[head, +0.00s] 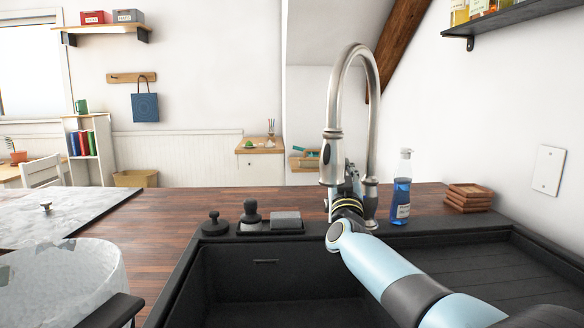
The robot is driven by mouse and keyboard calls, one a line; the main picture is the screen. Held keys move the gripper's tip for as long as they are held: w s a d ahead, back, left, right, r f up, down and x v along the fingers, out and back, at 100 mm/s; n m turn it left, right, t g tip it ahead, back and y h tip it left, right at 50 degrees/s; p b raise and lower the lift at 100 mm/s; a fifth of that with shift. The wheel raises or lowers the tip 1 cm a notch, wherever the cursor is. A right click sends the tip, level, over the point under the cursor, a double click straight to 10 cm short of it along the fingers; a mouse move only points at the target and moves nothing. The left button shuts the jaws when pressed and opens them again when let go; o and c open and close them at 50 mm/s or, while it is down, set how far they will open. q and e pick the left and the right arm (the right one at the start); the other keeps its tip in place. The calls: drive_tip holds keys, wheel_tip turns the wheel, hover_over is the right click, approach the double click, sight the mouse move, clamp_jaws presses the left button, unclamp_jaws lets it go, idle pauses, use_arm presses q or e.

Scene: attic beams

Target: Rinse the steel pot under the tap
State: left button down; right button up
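A shiny grey steel pot (62,278) seems to be the rounded vessel at the lower left, cut off by the picture edge. A black bar-like part (112,311), perhaps its handle, juts out on its right. The tall brushed-steel tap (334,120) arches over the back of the black sink (275,278); no water shows below its spout. My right arm reaches from the lower right across the sink, and its gripper (348,184) is at the tap's base, behind the spout head. Its fingers are mostly hidden. My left gripper is not in view.
A blue soap bottle (401,190) and stacked wooden coasters (468,197) stand right of the tap. Black fittings and a grey sponge-like block (286,220) line the sink's back rim. A grey slab (60,215) with a knob lies left. The basin looks empty.

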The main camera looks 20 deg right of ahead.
drive_tip(key=o, duration=0.6)
drive_tip(key=shift+c, duration=0.2)
drive_tip(key=shift+a, duration=0.1)
drive_tip(key=v, duration=0.7)
drive_tip(key=shift+s, duration=0.2)
